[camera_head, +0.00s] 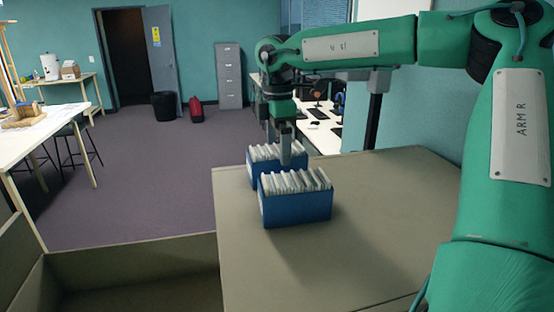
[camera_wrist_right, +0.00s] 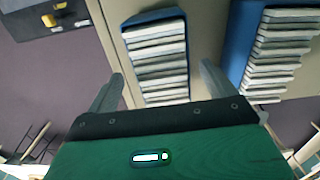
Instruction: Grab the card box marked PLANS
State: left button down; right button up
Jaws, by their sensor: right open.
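Two blue card boxes filled with upright white cards stand on the beige worktop, a near box (camera_head: 297,211) and a far box (camera_head: 252,168) partly hidden behind it. I cannot read a PLANS marking on either. My right gripper (camera_head: 284,157) is open and points down over the far box, close behind the near one. In the right wrist view, one box (camera_wrist_right: 153,15) lies between the two spread fingers of the gripper (camera_wrist_right: 162,74), and the other box (camera_wrist_right: 238,40) is to the right, outside them. My left gripper is not in view.
The worktop (camera_head: 365,230) is clear to the right of the boxes. A low-walled compartment (camera_head: 130,245) is at the lower left. Behind are a desk (camera_head: 322,140) with equipment, a filing cabinet (camera_head: 229,75), a black bin (camera_head: 165,107) and a red case (camera_head: 196,110).

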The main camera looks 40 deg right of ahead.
aim_at(277, 165)
jog(key=shift+a+f+p, duration=0.2)
jog(key=shift+f+p, duration=0.35)
jog(key=shift+f, duration=0.1)
notch_tip(277, 165, down, 4)
jog(key=p, duration=0.2)
jog(key=shift+r+p, duration=0.1)
jog(key=shift+p, duration=0.2)
jog(key=shift+f, duration=0.4)
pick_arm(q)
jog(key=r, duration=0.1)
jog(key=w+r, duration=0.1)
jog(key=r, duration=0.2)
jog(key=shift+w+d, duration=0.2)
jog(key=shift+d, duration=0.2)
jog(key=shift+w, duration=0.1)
pick_arm(e)
jog(key=c, duration=1.3)
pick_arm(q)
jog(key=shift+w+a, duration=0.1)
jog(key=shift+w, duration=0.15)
pick_arm(e)
jog(key=shift+r, duration=0.1)
